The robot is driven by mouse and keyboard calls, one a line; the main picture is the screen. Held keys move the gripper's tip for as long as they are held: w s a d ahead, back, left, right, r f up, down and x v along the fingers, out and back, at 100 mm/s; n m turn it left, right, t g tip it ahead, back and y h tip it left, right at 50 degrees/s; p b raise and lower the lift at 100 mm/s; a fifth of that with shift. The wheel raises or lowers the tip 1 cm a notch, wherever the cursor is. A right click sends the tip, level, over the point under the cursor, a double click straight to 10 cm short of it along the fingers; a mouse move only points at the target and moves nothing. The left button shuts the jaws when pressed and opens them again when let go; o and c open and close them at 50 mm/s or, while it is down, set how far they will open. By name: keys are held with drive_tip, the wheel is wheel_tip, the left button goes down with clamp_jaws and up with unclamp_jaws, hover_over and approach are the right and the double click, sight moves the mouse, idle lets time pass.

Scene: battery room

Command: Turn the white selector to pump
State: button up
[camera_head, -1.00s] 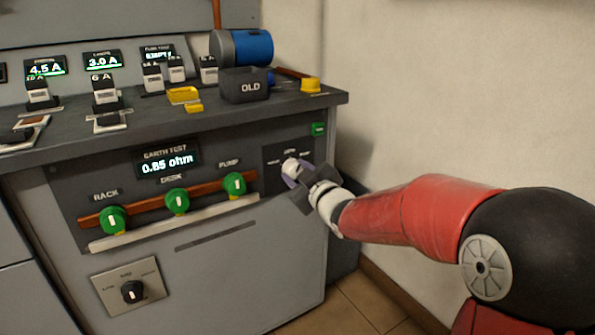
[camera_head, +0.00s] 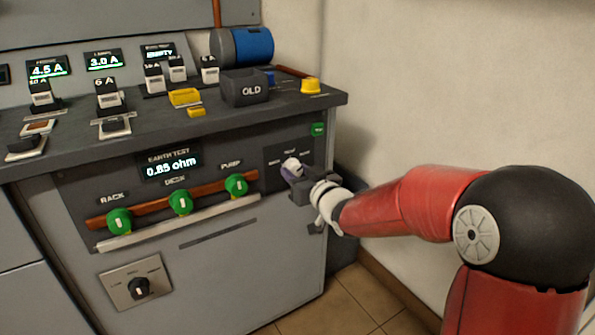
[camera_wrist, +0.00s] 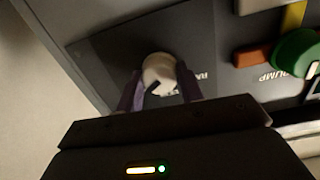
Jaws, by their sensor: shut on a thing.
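The white selector (camera_head: 290,164) is a small round knob on a dark plate (camera_head: 275,154) at the right end of the cabinet's front panel. My gripper (camera_head: 291,173) is shut on it, coming from the lower right. In the wrist view, the white selector (camera_wrist: 160,72) sits between the two purple fingers of my gripper (camera_wrist: 160,88), one on each side. The labels around the selector are too small or partly covered to read fully, so I cannot tell which one it points to.
Green knobs on a copper bar stand left of the selector; the nearest, PUMP (camera_head: 236,185), also shows in the wrist view (camera_wrist: 297,54). An OLD box (camera_head: 245,87) and a yellow button (camera_head: 310,86) are on the counter above. The wall (camera_head: 450,90) is close on the right.

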drive_tip(key=shift+f, duration=0.15)
drive_tip(key=o, duration=1)
drive_tip(key=shift+s, duration=0.1)
drive_tip(key=v, duration=0.7)
drive_tip(key=shift+s+d, duration=0.2)
drive_tip(key=shift+s, duration=0.05)
